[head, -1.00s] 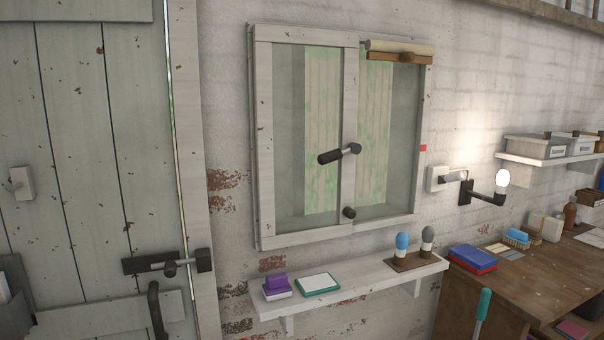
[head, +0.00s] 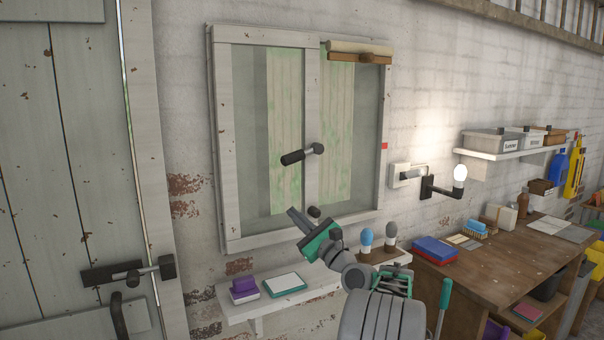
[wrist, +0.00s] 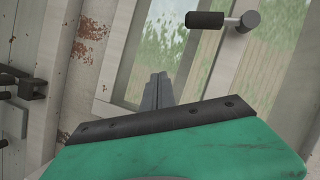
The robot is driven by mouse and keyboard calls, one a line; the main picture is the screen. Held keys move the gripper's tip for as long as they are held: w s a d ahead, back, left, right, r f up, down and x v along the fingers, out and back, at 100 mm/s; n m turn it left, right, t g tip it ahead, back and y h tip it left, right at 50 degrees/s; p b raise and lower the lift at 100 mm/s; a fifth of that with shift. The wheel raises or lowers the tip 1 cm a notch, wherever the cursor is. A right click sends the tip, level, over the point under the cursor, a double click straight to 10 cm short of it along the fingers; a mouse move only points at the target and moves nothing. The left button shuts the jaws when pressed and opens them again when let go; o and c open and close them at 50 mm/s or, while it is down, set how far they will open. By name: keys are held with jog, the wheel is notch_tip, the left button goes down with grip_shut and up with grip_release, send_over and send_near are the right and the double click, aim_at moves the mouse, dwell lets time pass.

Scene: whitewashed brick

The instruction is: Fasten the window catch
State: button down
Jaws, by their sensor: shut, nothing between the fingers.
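The window (head: 312,130) is a whitewashed frame with two panes and a middle post. Its catch (head: 300,154) is a dark-gripped handle on a grey pivot at the middle post, with the grip pointing left and slightly down. In the wrist view the shut fingers (wrist: 157,90) point at the window, with the catch (wrist: 207,20) above and to the right.
A white shelf (head: 235,310) below the window holds a purple block, a green-edged pad and two bulb-topped items. A lamp (head: 460,174) and wall switch stand right of the window. A wooden workbench (head: 480,262) is at right. A door with a bolt (head: 128,272) is at left.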

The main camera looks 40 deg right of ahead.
aim_at(302, 154)
jog(key=s+d+r+m+t+h, duration=0.1)
jog(key=s+d+m+h, duration=0.1)
jog(key=s+d+m, duration=0.2)
jog(key=shift+s+d+r+h, duration=0.3)
jog(key=shift+s+d+r, duration=0.1)
jog(key=shift+s+d, duration=0.45)
jog(key=shift+a, duration=0.1)
jog(key=w+r+p, duration=0.6)
jog(key=w+r, duration=0.2)
jog(key=w, duration=0.2)
jog(key=shift+d+r+p, duration=0.3)
jog(key=shift+d, duration=0.1)
